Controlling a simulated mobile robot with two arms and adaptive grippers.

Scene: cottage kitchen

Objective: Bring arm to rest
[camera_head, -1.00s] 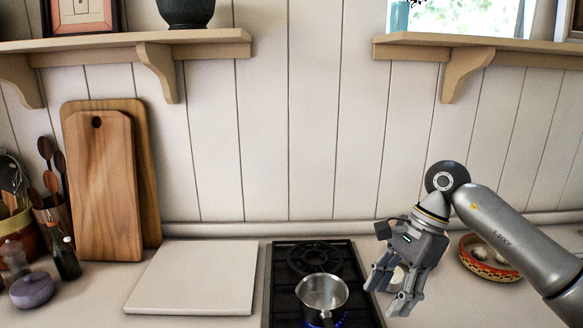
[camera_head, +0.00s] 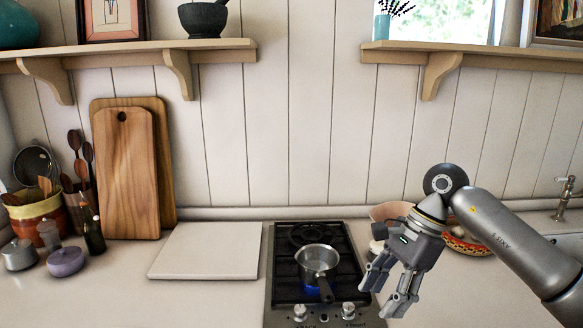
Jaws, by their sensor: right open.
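My right gripper (camera_head: 388,298) hangs from the right arm in the head view, fingers pointing down. Its fingers are apart and nothing shows between them. It is over the counter, just right of the black gas stove (camera_head: 284,294). A metal saucepan (camera_head: 318,262) stands on the stove's front burner, with a blue flame under it and its dark handle toward the front. My left gripper is not in view.
A patterned bowl (camera_head: 465,244) and a pinkish bowl (camera_head: 388,211) sit behind my right gripper, partly hidden. A pale board (camera_head: 205,251) lies left of the stove. Wooden cutting boards (camera_head: 127,180) lean on the wall. Shelves (camera_head: 215,50) run above. A tap (camera_head: 566,197) stands far right.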

